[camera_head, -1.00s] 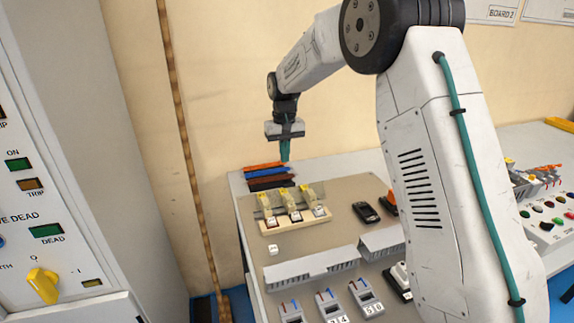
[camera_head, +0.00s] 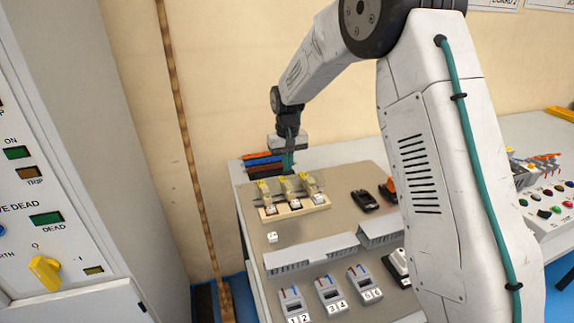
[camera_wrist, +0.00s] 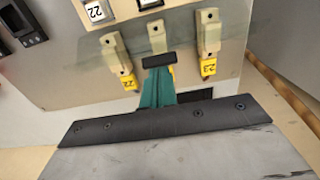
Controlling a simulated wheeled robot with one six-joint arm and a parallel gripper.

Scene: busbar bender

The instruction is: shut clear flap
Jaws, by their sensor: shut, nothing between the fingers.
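A cream block (camera_head: 296,214) carries a row of three cream levers with yellow ends and small white labelled tags. The clear flap (camera_head: 283,189) shows as a faint see-through sheet raised at the levers; its exact edges and angle are hard to tell. My gripper (camera_head: 288,172) is shut and empty, pointing down just behind the row. In the wrist view my gripper's dark tip (camera_wrist: 172,61) and teal fingers lie by the middle lever (camera_wrist: 157,38), between the levers with yellow ends marked 22 and 23. I cannot tell whether it touches the flap.
Coloured bars (camera_head: 263,164) lie behind the block at the table's back edge. A dark device (camera_head: 364,201) lies to the right. A loose white cube (camera_head: 272,237), a grey slotted duct (camera_head: 311,254) and several grey terminal units (camera_head: 329,295) are nearer the front.

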